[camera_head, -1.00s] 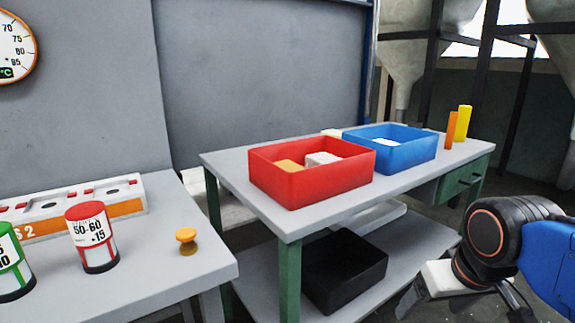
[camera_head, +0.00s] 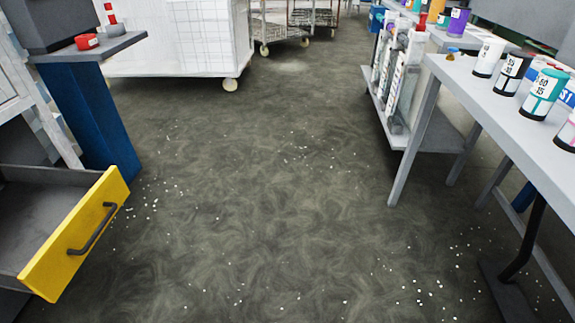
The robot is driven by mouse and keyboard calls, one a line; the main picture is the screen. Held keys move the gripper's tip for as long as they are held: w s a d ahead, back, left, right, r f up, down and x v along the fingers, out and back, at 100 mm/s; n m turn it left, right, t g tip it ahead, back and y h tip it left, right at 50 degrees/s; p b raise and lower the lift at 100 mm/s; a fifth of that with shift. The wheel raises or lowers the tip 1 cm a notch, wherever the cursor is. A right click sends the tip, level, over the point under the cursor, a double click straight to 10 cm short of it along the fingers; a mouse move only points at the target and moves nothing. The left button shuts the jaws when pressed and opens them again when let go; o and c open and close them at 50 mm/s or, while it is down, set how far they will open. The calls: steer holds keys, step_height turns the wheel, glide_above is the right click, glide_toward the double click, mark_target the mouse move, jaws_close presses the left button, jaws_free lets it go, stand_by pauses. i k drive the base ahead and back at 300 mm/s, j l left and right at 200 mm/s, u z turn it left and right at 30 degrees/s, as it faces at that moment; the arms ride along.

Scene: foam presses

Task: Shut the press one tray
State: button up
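A tray with a yellow front (camera_head: 75,238) and a dark curved handle (camera_head: 92,229) stands pulled out at the lower left. Its grey inside (camera_head: 45,195) shows and looks empty. The tray juts out from a machine with a blue post (camera_head: 92,120) beside it. I cannot read a number on this machine. My gripper is not in view.
A red button (camera_head: 87,41) sits on a dark ledge above the tray. A white cart (camera_head: 170,40) stands at the back left. A grey table (camera_head: 500,110) with several labelled canisters runs along the right. The speckled floor (camera_head: 270,200) between is clear.

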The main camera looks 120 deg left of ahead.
mark_target(52, 219)
steer(key=u, duration=5.1)
